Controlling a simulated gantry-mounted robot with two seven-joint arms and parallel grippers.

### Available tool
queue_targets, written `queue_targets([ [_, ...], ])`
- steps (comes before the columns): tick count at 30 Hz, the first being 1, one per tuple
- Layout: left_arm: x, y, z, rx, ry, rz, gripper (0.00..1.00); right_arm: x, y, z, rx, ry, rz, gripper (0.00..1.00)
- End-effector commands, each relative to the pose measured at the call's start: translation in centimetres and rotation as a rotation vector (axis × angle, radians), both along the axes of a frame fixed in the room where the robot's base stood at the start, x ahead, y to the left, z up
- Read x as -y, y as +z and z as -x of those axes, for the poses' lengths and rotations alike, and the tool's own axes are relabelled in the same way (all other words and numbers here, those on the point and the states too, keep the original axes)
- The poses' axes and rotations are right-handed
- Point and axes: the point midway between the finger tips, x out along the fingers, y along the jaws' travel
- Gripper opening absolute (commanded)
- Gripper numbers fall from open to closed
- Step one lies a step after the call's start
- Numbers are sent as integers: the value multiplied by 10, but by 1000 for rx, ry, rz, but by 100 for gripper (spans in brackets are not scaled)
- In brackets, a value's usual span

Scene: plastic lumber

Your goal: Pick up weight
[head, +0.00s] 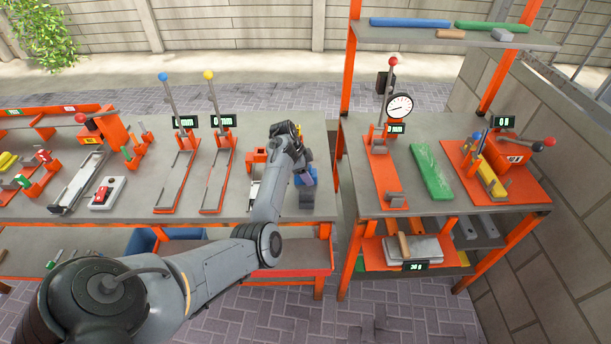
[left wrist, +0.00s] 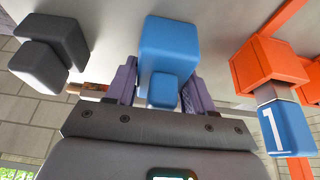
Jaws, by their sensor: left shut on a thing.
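A blue weight (left wrist: 168,50), block-shaped with a smaller knob, sits between the two purple fingers of my left gripper (left wrist: 161,88) in the left wrist view. The gripper is shut on it. In the head view my left gripper (head: 303,163) is over the right end of the middle table, its fingers mostly hidden by the arm. The blue weight (head: 304,178) shows just below it, at or near the tabletop; I cannot tell if they touch. A dark grey weight (head: 306,199) stands beside it toward the table's front edge, also in the left wrist view (left wrist: 48,55). My right gripper is not in view.
An orange fixture (head: 256,155) stands left of the gripper; the left wrist view shows an orange block (left wrist: 268,65) with a blue part marked 1. Lever stations (head: 178,180) stand further left. A gap separates the right table, holding a gauge press (head: 383,165) and green plank (head: 431,172).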

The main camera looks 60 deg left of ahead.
Motion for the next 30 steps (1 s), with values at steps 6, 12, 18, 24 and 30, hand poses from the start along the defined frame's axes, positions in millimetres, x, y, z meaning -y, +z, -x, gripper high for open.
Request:
queue_targets([
  [6,0,0,0,0,0,1,0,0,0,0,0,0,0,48],
  [12,-1,4,-1,4,1,-3,0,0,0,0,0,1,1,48],
  [18,-1,4,-1,4,1,-3,0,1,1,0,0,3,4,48],
  [24,-2,14,-1,5,1,-3,0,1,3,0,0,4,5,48],
  [30,-2,34,-1,6,1,-5,0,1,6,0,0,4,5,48],
])
